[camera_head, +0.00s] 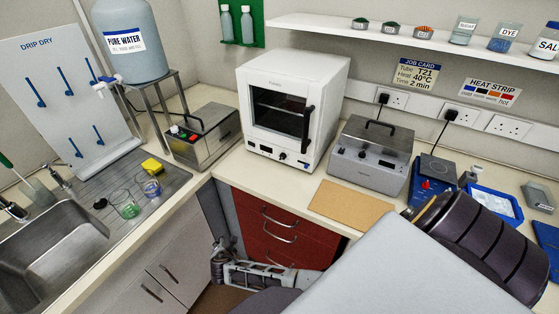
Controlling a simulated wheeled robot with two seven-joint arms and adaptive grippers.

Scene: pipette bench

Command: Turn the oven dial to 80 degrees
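The white oven (330,90) stands on the counter in the back corner. Its windowed door (278,112) looks shut and has a black upright handle (307,121) on the right. A small dark dial (282,156) sits on the panel below the door; its setting is too small to read. My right gripper (220,246) is low, in front of the cupboards and below counter height, well apart from the oven. Its fingers are small and I cannot tell whether they are open. My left gripper is not in view.
A grey lidded box (370,157) stands right of the oven, and a metal box with coloured buttons (203,142) stands left. A brown board (350,206) lies on the counter at front right. Red drawers (262,222) are below the oven. My arm covers the lower right.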

